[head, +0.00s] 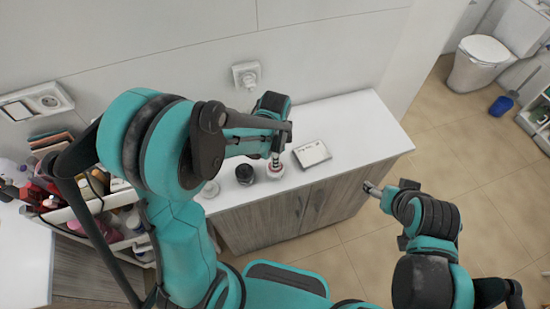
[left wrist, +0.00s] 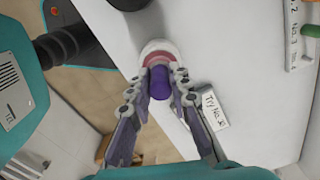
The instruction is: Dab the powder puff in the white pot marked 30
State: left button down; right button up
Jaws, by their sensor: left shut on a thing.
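My left gripper (head: 276,158) is over the white counter, shut on a purple handle (left wrist: 160,84), which I take to be the powder puff's. In the left wrist view the fingers (left wrist: 160,82) close on it from both sides. The handle points down at a white pot (left wrist: 150,47) with pink inside; the pot also shows in the head view (head: 275,172). The handle's lower end overlaps the pink; whether it touches is hidden. A white card (left wrist: 211,108) with "Try No" and an unclear number lies beside it. My right gripper (head: 372,189) is away from the counter, its jaw opening unclear.
A black jar (head: 245,175) stands close left of the pot, and another pale pot (head: 210,189) farther left. A white tray (head: 312,153) lies to the right. The counter's right end (head: 365,130) is clear. A crowded cosmetics cart (head: 90,215) stands at left.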

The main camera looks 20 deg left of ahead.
pick_arm(q)
jog(key=shift+r+p, duration=2.55)
jog(key=shift+r, duration=1)
pick_arm(e)
notch_tip(320, 180, up, 5)
pick_arm(q)
jog(key=shift+f, duration=0.1)
